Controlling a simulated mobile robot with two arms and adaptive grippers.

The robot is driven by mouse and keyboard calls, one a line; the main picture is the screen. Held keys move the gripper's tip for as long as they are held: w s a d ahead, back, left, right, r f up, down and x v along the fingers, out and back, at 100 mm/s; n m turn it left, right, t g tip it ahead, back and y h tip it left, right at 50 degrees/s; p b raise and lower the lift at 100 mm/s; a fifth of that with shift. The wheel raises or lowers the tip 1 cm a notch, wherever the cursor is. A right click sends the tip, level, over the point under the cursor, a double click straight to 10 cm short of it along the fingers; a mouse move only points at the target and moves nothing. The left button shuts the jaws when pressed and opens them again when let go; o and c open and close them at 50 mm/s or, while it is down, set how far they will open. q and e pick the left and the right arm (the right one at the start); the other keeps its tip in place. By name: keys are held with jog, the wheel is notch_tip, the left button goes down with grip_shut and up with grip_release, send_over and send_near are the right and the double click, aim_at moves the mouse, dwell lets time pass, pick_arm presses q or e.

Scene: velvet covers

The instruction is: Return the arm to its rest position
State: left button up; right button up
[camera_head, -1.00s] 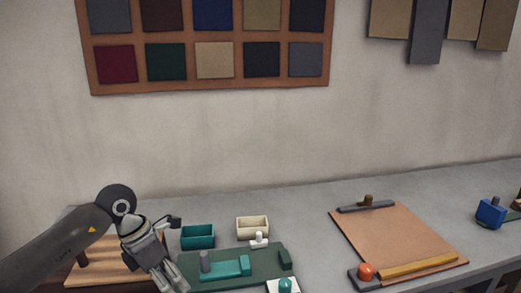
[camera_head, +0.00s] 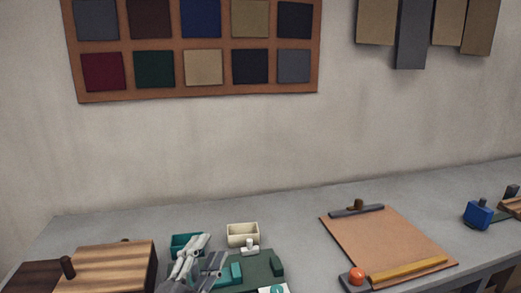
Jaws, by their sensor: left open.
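My left gripper (camera_head: 205,254) shows at the bottom of the head view, left of the middle. It is open, with its pale grey fingers pointing up and away. It appears in front of the teal bin (camera_head: 180,241) and the left part of the dark green board (camera_head: 258,267), hiding parts of both. I see nothing held between its fingers. Whether it touches the board cannot be told. The rest of the left arm is below the picture edge, and my right gripper is not in view.
A striped wooden block (camera_head: 112,265) with dark knobs stands at left. A cream bin (camera_head: 243,234) is behind the board. At right lie a tan board (camera_head: 380,240) with a yellow bar and orange knob (camera_head: 357,274), and a blue block (camera_head: 478,214). Bare grey tabletop lies between.

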pick_arm(q)
jog(key=s+a+f+n+g+y, duration=0.4)
jog(key=f+n, duration=0.1)
jog(key=f, duration=0.4)
jog(key=s+a+f+n+g+y, duration=0.3)
jog(key=s+a+f+n, duration=0.15)
jog(key=f, duration=0.45)
jog(key=s+f+n+g, duration=0.2)
jog(key=s+f+g, duration=0.35)
jog(key=s, duration=0.45)
jog(key=s+f+n+g, duration=0.2)
jog(key=s+f+g, duration=0.3)
jog(key=s, duration=0.4)
notch_tip(320, 180, down, 26)
jog(key=s+p, duration=0.2)
jog(key=s+a+f+p, duration=0.1)
jog(key=s+a+f, duration=0.1)
jog(key=s+f, duration=0.4)
jog(key=s+a+f+g, duration=0.1)
jog(key=s+f, duration=0.6)
jog(key=s, duration=0.3)
jog(key=shift+s+a+p, duration=0.2)
jog(key=shift+a+p, duration=0.15)
jog(key=shift+p, duration=0.05)
